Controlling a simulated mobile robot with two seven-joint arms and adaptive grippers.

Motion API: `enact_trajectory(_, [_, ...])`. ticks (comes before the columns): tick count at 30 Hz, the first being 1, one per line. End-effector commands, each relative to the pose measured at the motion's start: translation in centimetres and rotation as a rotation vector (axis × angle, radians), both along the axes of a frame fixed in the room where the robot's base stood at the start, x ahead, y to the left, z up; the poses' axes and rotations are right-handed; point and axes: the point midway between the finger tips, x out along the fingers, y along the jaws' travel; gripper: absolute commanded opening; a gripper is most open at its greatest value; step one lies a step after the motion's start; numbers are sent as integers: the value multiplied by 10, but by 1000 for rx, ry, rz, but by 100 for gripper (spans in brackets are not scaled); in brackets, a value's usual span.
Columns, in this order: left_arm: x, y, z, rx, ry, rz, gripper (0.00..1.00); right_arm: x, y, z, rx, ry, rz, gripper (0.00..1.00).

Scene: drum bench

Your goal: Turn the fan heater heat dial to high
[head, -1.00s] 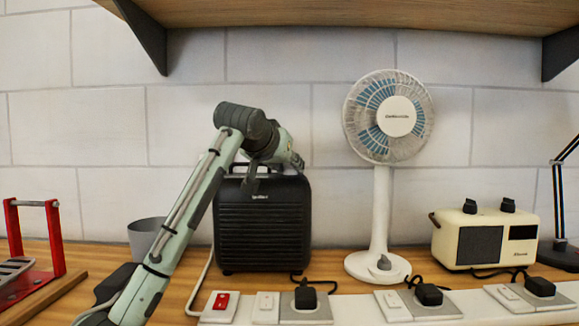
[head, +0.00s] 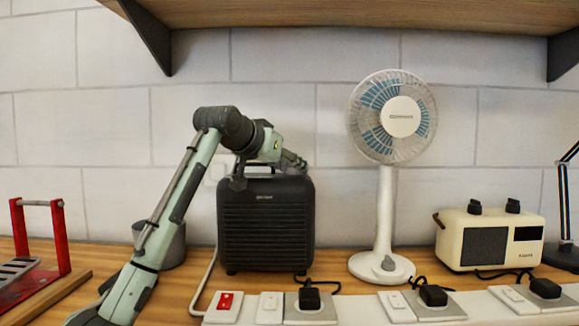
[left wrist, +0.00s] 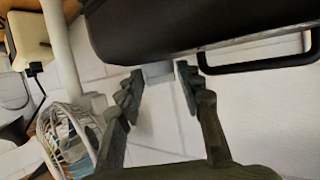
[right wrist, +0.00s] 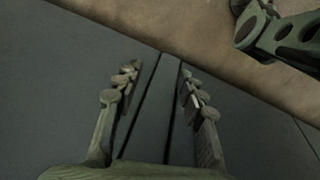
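The fan heater (head: 266,230) is the black box with a ribbed front and a top handle, standing on the bench left of the white fan. Its dark body also shows in the left wrist view (left wrist: 200,22), with its handle (left wrist: 262,64) at the right. I cannot make out the heat dial in any view. My left gripper (head: 293,160) is at the heater's top, toward its right side and partly hidden. In the left wrist view its fingers (left wrist: 160,76) are apart, with nothing seen held, close to the heater's edge. My right gripper (right wrist: 157,80) is open and empty, away from the bench.
The white fan (head: 386,215) stands right of the heater, with a cream radio (head: 488,240) and a dark lamp (head: 563,210) beyond. A grey cup (head: 172,250) is behind my left arm. Power strips (head: 335,308) line the front. A wooden shelf (head: 350,15) hangs above.

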Motion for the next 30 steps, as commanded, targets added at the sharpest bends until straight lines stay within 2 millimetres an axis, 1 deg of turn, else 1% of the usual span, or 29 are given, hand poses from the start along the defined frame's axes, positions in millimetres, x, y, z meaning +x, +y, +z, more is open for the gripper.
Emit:
enact_trajectory(1, [0, 0, 0, 0, 0, 0, 46, 0, 0, 0, 0, 0, 0, 40])
enact_trajectory(3, [0, 0, 0, 0, 1, 0, 53, 0, 0, 0, 0, 0, 0, 40])
enact_trajectory(11, [0, 0, -1, 1, 3, 0, 53, -2, 0, -1, 0, 3, 0, 40])
enact_trajectory(14, [-3, 3, 0, 0, 3, 2, 53, -3, 0, -1, -1, 4, 0, 40])
enact_trajectory(17, [-11, 8, 5, 0, 1, 1, 53, -2, 0, 0, -1, 3, 1, 40])
enact_trajectory(24, [-42, 25, 20, 0, -2, 2, 53, -1, 0, 0, 0, 2, 0, 40])
enact_trajectory(30, [-60, 34, 28, 0, 0, -1, 53, -1, 0, 0, 0, 1, 0, 40])
